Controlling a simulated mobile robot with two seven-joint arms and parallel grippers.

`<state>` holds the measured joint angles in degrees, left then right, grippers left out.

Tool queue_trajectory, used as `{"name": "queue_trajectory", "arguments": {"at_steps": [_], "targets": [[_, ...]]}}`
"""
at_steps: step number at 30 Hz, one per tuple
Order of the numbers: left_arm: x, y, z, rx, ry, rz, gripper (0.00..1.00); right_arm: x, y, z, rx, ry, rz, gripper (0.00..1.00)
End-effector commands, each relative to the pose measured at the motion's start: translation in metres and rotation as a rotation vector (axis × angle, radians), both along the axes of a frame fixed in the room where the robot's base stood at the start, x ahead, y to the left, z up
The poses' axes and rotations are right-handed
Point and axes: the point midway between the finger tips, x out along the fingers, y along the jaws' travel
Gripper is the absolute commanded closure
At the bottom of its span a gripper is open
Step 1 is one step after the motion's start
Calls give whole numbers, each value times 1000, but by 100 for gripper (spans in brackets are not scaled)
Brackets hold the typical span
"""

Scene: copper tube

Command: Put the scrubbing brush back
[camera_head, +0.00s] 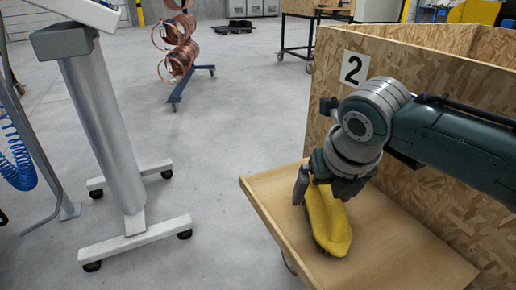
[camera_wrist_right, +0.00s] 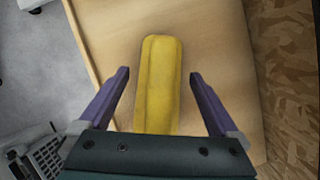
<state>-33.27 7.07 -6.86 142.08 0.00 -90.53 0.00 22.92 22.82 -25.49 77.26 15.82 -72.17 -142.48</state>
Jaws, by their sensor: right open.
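The yellow scrubbing brush (camera_head: 328,222) lies on a light wooden shelf (camera_head: 400,262) in front of a chipboard crate. My right gripper (camera_head: 322,190) is directly over the brush's far end, with its fingers pointing down. In the right wrist view the brush (camera_wrist_right: 158,85) lies between the two spread fingers of my right gripper (camera_wrist_right: 158,85), with a gap on each side. The bristles are mostly hidden under the yellow body. My left gripper is not in either view.
A grey wheeled stand (camera_head: 105,130) is at the left. A blue rack with copper coils (camera_head: 178,50) stands farther back. Open concrete floor lies between.

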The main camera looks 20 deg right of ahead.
Motion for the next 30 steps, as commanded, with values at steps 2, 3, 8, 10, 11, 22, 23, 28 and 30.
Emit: {"name": "queue_trajectory", "arguments": {"at_steps": [2, 3, 8, 10, 11, 22, 23, 28, 30], "targets": [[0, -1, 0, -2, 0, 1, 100, 0, 0, 0, 0, 0, 0, 3], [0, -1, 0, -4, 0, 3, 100, 0, 0, 0, 0, -1, 0, 3], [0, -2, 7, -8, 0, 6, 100, -2, 0, 11, -1, -3, 0, 3], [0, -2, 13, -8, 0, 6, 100, -6, 2, 22, -2, -3, 2, 3], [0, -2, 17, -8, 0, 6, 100, -8, 3, 28, -1, -4, 2, 3], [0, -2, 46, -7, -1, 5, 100, -36, 12, 98, 0, -3, 1, 3], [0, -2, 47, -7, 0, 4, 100, -38, 12, 101, 0, -2, 1, 3], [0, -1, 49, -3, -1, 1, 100, -46, 18, 109, 21, -2, -29, 3], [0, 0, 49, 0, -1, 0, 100, -55, 27, 105, 74, -7, -110, 3]]}}
